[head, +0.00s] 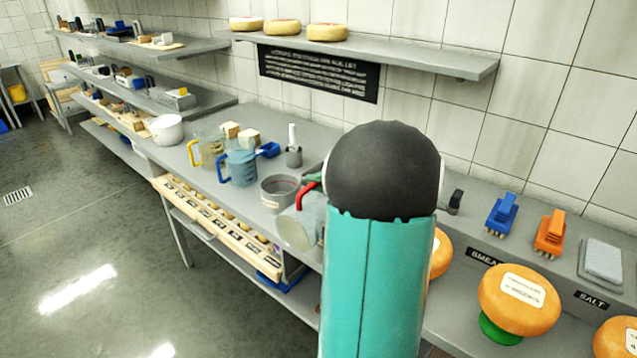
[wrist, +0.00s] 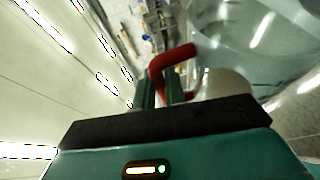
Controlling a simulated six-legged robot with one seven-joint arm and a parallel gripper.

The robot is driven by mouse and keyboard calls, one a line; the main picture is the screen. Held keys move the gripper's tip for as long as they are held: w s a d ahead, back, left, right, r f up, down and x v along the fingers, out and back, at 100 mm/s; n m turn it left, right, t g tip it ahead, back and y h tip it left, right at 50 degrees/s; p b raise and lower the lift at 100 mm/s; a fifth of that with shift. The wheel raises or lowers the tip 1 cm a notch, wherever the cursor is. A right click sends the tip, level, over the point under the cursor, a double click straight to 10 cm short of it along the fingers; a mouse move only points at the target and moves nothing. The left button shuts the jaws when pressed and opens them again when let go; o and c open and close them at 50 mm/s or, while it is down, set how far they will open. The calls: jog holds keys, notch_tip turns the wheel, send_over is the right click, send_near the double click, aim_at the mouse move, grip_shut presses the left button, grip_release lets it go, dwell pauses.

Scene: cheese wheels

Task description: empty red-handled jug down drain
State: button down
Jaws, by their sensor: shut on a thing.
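The red-handled jug (head: 303,226) is clear and appears tilted over the counter's front edge in the head view, partly hidden by my arm. In the wrist view its clear wall (wrist: 240,40) fills the upper right, with a pale patch low inside or behind it. I cannot tell how much it holds. My gripper (wrist: 158,92) is shut on the jug's red handle (wrist: 170,60). In the head view the gripper (head: 314,181) is mostly hidden behind my arm. A floor drain grate (head: 18,196) lies far left on the grey floor.
A yellow-handled jug (head: 208,148), a blue-handled jug (head: 240,168) and a metal pot (head: 280,191) stand on the counter beside the held jug. Cheese wheels (head: 518,298) and brushes (head: 501,214) are at right. The floor (head: 90,240) at left is clear.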

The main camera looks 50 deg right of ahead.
jog(key=shift+d, duration=0.15)
jog(key=shift+d+r+m, duration=0.1)
jog(key=shift+d+m, duration=0.2)
jog(key=shift+d, duration=0.05)
dwell(0.9)
